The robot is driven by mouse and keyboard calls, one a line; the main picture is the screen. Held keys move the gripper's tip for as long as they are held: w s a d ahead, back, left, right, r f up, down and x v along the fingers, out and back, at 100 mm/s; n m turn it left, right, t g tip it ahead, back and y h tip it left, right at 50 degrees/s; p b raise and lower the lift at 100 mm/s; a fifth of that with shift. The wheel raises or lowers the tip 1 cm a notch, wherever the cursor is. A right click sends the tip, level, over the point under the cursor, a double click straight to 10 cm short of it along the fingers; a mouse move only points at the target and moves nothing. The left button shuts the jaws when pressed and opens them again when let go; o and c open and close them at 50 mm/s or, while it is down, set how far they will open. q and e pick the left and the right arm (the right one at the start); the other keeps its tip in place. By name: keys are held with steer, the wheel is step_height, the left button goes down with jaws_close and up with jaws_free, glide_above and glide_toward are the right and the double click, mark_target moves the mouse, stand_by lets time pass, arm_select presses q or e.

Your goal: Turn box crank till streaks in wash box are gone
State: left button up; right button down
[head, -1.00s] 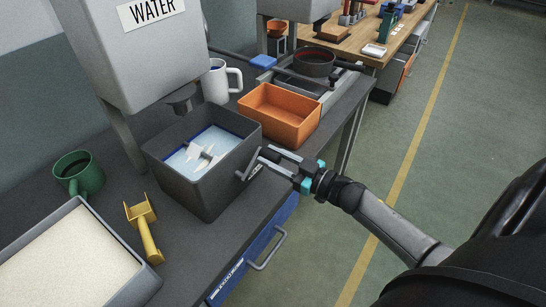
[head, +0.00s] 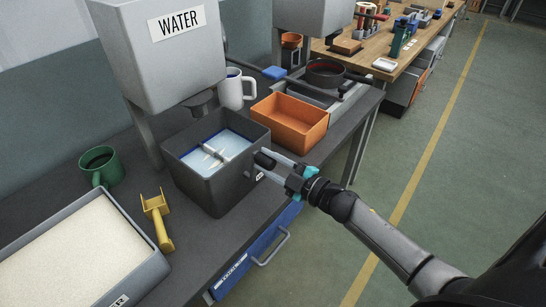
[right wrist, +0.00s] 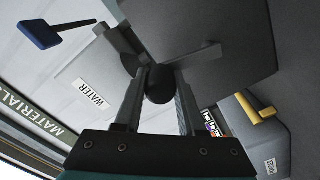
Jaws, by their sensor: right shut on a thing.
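The dark grey wash box (head: 215,185) stands on the bench below the water tank. Inside it is pale blue liquid with whitish streaks (head: 206,158) and a light paddle bar across it. The crank's dark knob (head: 264,160) is at the box's right side. My right gripper (head: 275,165) is shut on this knob. In the right wrist view the black round knob (right wrist: 160,86) sits between the two fingers, with the crank arm (right wrist: 197,57) running off to the right. My left gripper is not in view.
The water tank (head: 160,60) hangs over the box. An orange bin (head: 290,122), a white mug (head: 236,90), a green mug (head: 99,166), a yellow scoop (head: 157,215) and a tray of pale powder (head: 80,255) stand around it. The floor at right is clear.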

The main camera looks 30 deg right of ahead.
steer(key=s+a+f+n+b, duration=0.3)
steer(key=a+n, duration=0.4)
steer(key=n, duration=0.6)
steer(key=shift+b, duration=0.6)
steer(key=shift+a+n, duration=0.15)
steer(key=shift+n, duration=0.15)
steer(key=c, duration=0.5)
jaws_free()
steer(key=v, duration=1.5)
steer(key=shift+s+b, duration=0.2)
steer(key=shift+b, duration=0.25)
